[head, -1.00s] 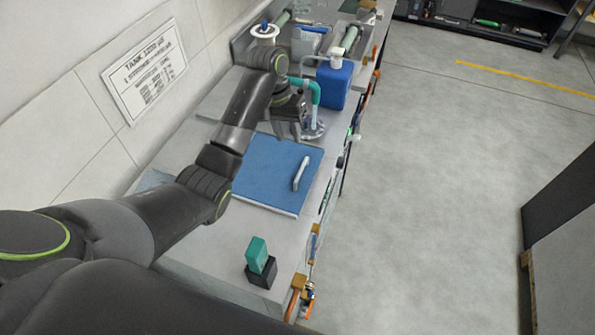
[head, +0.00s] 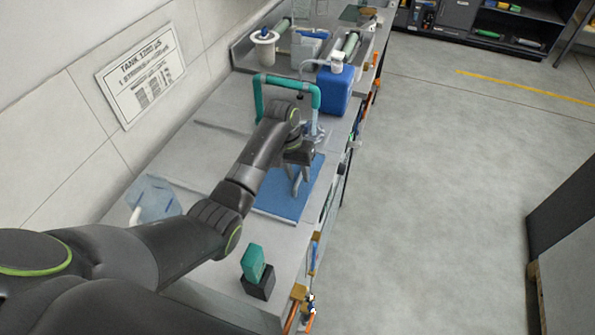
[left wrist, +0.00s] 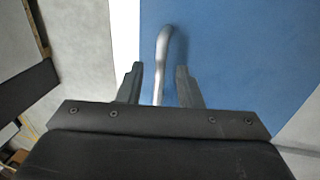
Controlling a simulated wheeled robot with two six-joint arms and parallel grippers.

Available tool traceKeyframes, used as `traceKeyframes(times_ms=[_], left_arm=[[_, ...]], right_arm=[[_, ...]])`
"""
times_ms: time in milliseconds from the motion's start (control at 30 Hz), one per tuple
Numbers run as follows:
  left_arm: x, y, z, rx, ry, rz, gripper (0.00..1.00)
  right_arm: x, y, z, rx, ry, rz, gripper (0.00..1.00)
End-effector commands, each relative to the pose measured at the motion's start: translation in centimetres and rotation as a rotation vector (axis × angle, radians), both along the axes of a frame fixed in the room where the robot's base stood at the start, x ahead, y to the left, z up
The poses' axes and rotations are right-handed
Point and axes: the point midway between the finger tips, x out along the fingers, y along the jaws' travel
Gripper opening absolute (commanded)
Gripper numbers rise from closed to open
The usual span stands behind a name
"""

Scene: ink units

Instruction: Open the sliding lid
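The sliding lid (head: 279,206) is a flat blue panel on the bench, partly hidden by my left arm in the head view. Its blue surface (left wrist: 240,60) fills much of the left wrist view. A pale metal handle (left wrist: 163,60) stands on the lid near its edge. My left gripper (head: 301,190) is over the handle in the head view and hides most of it there. In the left wrist view, the handle lies between the two spread fingers of the gripper (left wrist: 157,85), with gaps on both sides. My right gripper is not in view.
A teal pipe frame (head: 288,81) and a blue canister (head: 335,92) stand behind the lid. A teal block in a black holder (head: 258,279) stands in front. A translucent bluish container (head: 153,200) is at the left. Open floor lies right of the bench.

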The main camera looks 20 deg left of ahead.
Motion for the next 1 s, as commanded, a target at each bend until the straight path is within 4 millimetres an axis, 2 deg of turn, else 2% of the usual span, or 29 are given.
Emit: traceKeyframes(times_ms=[267, 500, 533, 867, 1000], left_arm=[[0.0, 0.0, -0.2, 0.0, 0.001, 0.0, 0.33], [0.0, 0.0, -0.2, 0.0, 0.001, 0.0, 0.01], [0.0, 0.0, -0.2, 0.0, 0.001, 0.0, 0.0], [0.0, 0.2, -0.1, 0.001, 0.001, 0.001, 0.0], [0.0, 1.4, 0.0, 0.004, 0.002, 0.003, 0.0]], right_arm=[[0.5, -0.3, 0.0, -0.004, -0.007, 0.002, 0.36], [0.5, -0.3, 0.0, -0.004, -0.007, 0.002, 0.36], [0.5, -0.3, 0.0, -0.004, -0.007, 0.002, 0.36], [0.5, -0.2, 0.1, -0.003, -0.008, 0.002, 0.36], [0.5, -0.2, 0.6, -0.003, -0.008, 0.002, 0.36]])
